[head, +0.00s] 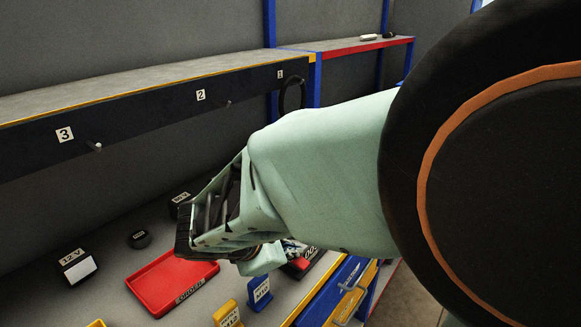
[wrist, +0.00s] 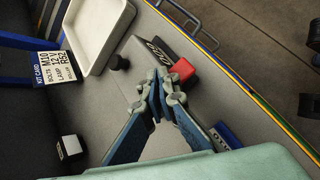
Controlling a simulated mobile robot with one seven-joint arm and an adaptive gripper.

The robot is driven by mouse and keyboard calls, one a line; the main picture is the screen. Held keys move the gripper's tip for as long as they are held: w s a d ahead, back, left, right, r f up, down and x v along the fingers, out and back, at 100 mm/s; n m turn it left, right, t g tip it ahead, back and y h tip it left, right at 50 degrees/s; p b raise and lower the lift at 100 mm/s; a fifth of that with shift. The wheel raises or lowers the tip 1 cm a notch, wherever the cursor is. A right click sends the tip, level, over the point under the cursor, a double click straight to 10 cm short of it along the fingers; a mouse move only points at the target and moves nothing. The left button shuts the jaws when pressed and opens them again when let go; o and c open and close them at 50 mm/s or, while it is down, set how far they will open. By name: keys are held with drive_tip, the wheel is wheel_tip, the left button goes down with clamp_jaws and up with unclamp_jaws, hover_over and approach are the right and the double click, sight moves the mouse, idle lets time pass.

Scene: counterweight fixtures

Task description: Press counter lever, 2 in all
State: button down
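The counter is a black box with white digits that look like 000, in the wrist view (wrist: 153,48) and the head view (head: 313,259). Its red lever (wrist: 183,70) sits at one side and also shows in the head view (head: 300,264). My gripper (wrist: 156,76) points at the counter, its fingertips drawn together with nothing visible between them. In the wrist view the tips overlap the near edge of the counter, just left of the red lever. I cannot tell whether they touch it. In the head view my forearm and hand hide most of the gripper and part of the counter.
A red tray (head: 150,274), a 12 V box (head: 77,266) and blue (head: 259,293) and yellow (head: 228,315) labelled stands share the bench. A white tray (wrist: 129,14), black knob (wrist: 118,62) and kit card (wrist: 58,76) lie beyond the gripper. A numbered shelf (head: 150,100) runs above.

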drive_tip(key=shift+w+d+r, duration=0.1)
drive_tip(key=shift+w+r, duration=0.1)
drive_tip(key=shift+r, duration=0.05)
drive_tip(key=r+p, duration=0.4)
drive_tip(key=r, duration=0.1)
drive_tip(key=shift+w+a+r+p, duration=0.1)
drive_tip(key=shift+a+r+p, duration=0.1)
drive_tip(key=shift+p, duration=0.2)
idle(0.5)
